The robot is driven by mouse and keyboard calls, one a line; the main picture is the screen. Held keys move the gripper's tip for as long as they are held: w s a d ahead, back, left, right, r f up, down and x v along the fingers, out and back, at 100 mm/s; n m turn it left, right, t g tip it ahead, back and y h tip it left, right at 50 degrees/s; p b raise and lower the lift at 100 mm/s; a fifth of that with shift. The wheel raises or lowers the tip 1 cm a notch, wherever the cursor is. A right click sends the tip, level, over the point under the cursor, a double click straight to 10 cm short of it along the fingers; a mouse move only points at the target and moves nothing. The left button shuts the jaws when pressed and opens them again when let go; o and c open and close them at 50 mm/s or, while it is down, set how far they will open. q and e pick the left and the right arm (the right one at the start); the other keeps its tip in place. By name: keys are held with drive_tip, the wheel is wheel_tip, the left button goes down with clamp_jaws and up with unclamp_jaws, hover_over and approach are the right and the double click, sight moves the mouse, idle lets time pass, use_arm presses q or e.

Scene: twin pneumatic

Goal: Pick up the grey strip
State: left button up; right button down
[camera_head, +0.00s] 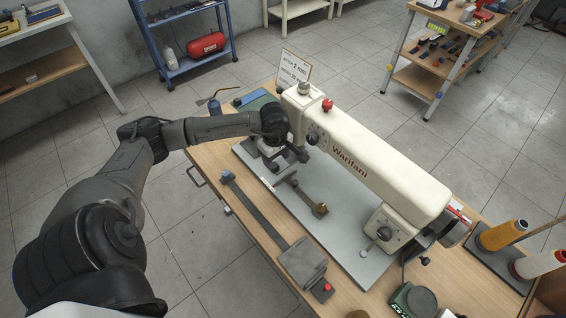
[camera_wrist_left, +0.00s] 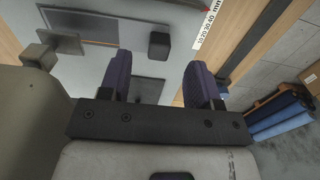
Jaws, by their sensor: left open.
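A long flat grey strip (camera_head: 252,205) lies along the front of the wooden bench, its near end at a grey block (camera_head: 303,262). In the left wrist view, a grey band (camera_wrist_left: 85,27) lies on the pale plate at upper left; I cannot tell whether it is the same strip. My left gripper (camera_head: 285,160) is over the far left part of the plate, beside the sewing machine head, away from the strip. The left wrist view shows its fingers (camera_wrist_left: 158,80) apart, with nothing held between them. My right gripper is not in view.
The cream sewing machine (camera_head: 365,160) stands on its pale grey plate (camera_head: 335,240), close to my left gripper. A brown bracket with a brass end (camera_head: 320,209) is on the plate. Orange and white thread spools (camera_head: 503,235) stand at right. A small sign (camera_head: 294,68) stands behind.

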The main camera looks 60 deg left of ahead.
sight(276, 167)
use_arm(q)
wheel_tip(276, 167, down, 5)
drive_tip(key=shift+r+b, duration=0.2)
drive_tip(key=shift+b, duration=0.1)
drive_tip(key=shift+r, duration=0.1)
drive_tip(key=c, duration=1)
